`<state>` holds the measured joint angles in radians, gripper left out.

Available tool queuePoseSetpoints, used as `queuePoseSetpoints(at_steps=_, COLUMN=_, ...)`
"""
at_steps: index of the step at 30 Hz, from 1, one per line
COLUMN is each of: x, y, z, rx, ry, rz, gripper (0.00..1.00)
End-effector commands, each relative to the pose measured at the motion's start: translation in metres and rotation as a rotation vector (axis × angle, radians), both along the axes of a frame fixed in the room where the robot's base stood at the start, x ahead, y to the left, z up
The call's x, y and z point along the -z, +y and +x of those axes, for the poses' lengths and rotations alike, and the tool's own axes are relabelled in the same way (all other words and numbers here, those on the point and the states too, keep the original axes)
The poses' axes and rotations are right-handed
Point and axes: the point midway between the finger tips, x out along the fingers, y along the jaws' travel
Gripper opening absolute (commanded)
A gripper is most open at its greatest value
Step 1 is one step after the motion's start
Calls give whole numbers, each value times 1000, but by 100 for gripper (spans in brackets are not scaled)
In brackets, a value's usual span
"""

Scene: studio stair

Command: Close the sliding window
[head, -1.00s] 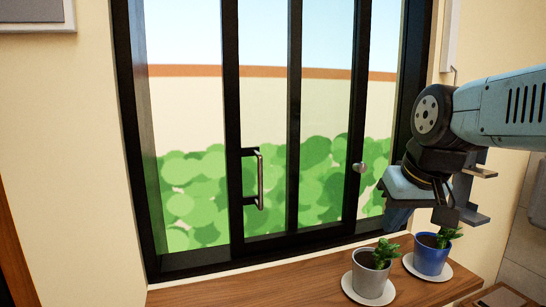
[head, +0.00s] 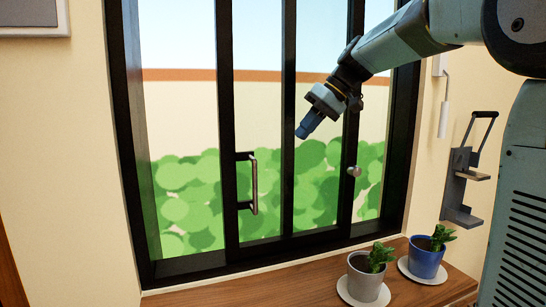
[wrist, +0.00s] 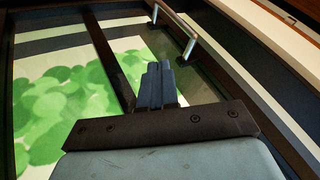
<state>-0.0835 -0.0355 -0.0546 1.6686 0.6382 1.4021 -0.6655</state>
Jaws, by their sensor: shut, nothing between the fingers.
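The sliding window has a black frame (head: 127,150). Its sash carries a silver upright bar handle (head: 254,183) on a black stile (head: 229,120). That stile stands well to the right of the left jamb, with a wide gap between. I cannot tell whether glass fills this gap. A round silver knob (head: 354,171) sits on a stile further right. My gripper (head: 302,133) is shut and empty, in front of the panes, right of the handle and a little higher. In the wrist view the blue fingers (wrist: 159,70) are together, apart from the handle (wrist: 176,32).
A grey pot (head: 364,286) and a blue pot (head: 426,263) with plants stand on saucers on the wooden sill (head: 240,290), below right of my gripper. A grey bracket (head: 460,185) is on the right wall. The sill's left part is clear.

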Motion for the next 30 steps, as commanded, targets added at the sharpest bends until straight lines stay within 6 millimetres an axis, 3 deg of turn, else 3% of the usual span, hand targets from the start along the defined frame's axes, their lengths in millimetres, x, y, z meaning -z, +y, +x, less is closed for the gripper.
queuePoseSetpoints(at_steps=5, x=11, y=9, z=2, rx=-6, ry=2, rz=3, gripper=0)
queuePoseSetpoints(at_steps=20, x=80, y=60, z=10, rx=-5, ry=3, rz=1, gripper=0)
queuePoseSetpoints(at_steps=30, x=79, y=92, z=-8, rx=-4, ry=0, rz=1, gripper=0)
